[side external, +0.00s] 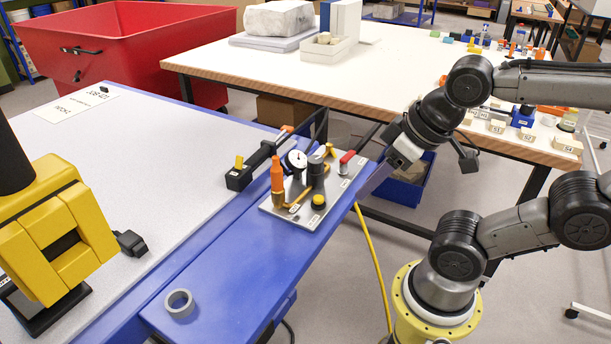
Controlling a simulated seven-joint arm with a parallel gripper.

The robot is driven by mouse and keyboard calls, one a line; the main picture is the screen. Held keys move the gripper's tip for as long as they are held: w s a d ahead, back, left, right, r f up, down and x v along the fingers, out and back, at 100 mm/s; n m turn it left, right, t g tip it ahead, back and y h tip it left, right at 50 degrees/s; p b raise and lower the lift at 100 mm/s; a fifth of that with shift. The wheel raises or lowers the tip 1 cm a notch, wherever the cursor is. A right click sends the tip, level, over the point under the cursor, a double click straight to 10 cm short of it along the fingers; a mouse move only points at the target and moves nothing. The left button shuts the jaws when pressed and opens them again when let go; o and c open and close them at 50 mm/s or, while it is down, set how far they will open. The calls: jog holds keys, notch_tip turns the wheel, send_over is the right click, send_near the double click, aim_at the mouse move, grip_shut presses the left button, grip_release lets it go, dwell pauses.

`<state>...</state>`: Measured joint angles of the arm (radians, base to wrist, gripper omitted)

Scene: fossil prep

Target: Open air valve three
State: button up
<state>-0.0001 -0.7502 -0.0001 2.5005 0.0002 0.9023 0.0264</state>
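A metal valve plate (312,203) lies on the blue bench edge. It carries a round dial gauge (296,160), a dark upright cylinder (316,172), an orange upright part (277,178), a yellow knob (318,201) and a red-ended lever (348,157). Small labels on the plate are too small to read, so I cannot tell which part is valve three. My gripper (394,160) is to the right of the plate, near the red-ended lever. I cannot tell whether they touch. Its fingers are not clearly visible.
A black block with a yellow knob (240,178) sits left of the plate. A grey tape roll (180,303) lies on the blue bench (230,270). A yellow-black machine (55,235) stands at left. A white table (400,60) with blocks and a red bin (110,50) are behind.

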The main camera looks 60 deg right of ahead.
jog(key=shift+o, duration=0.3)
jog(key=shift+s+m, duration=0.2)
jog(key=shift+m, duration=0.1)
jog(key=w+d+r+m+g, duration=0.1)
jog(key=w+d+r+m, duration=0.2)
jog(key=w+r+m, duration=0.35)
jog(key=m+g, duration=0.5)
jog(key=m, duration=0.7)
send_over(350, 153)
notch_tip(350, 153, down, 5)
jog(key=shift+n, duration=0.25)
notch_tip(350, 153, down, 13)
jog(key=shift+d+r, duration=0.1)
grip_shut()
